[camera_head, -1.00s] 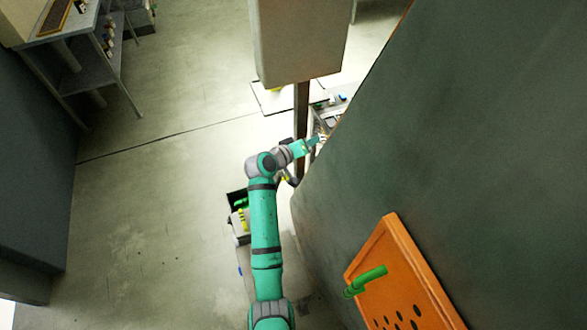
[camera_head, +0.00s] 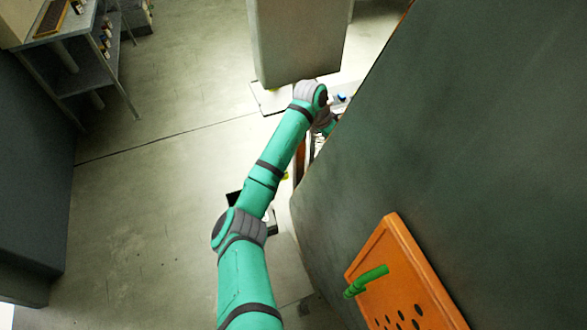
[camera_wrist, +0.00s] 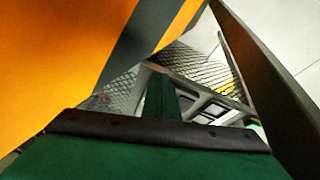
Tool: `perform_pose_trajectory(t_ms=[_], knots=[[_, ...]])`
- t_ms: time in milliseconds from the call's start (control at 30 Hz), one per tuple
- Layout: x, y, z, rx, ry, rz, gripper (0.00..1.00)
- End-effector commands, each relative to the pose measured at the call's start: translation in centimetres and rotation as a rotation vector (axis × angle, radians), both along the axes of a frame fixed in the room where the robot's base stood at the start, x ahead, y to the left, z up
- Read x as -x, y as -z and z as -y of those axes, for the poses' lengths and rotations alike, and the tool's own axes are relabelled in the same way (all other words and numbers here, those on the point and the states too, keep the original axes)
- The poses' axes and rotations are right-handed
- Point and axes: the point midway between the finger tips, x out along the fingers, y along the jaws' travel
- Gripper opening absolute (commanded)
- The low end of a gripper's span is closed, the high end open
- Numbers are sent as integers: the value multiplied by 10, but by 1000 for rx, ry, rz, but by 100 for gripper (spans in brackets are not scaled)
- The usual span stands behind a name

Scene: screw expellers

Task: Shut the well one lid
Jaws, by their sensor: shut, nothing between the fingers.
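No part is clearly recognisable as the well one lid; I cannot tell whether the orange panel (camera_head: 405,265) with a green handle (camera_head: 366,281) is it. In the wrist view my gripper (camera_wrist: 158,78) is shut and empty, its fingers reaching forward between an orange surface (camera_wrist: 60,55) at left and a dark beam (camera_wrist: 265,80) at right. Black mesh and a grey frame (camera_wrist: 190,92) lie beyond the fingers. In the head view my arm reaches up to the machine's edge, where the gripper is mostly hidden.
A large dark green machine wall (camera_head: 470,130) fills the right side. A grey box-shaped column (camera_head: 300,40) hangs close above my wrist. A shelf (camera_head: 85,70) stands at the upper left. The concrete floor (camera_head: 150,200) on the left is clear.

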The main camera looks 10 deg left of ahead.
Motion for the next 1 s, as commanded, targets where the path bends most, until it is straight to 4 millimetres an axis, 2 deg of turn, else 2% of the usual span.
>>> perform_pose_trajectory(t_ms=[33, 100, 200, 300, 467, 567, 1000], knots=[[5, 1, -19, -100, 60, -29, 0], [16, 3, -41, -216, 141, -77, 0], [27, 4, -69, -335, 218, -138, 0], [34, 3, -86, -404, 261, -178, 0], [38, 9, -95, -434, 281, -200, 0], [40, 20, -96, -433, 280, -200, 0], [45, 100, -101, -430, 280, -198, 0]])
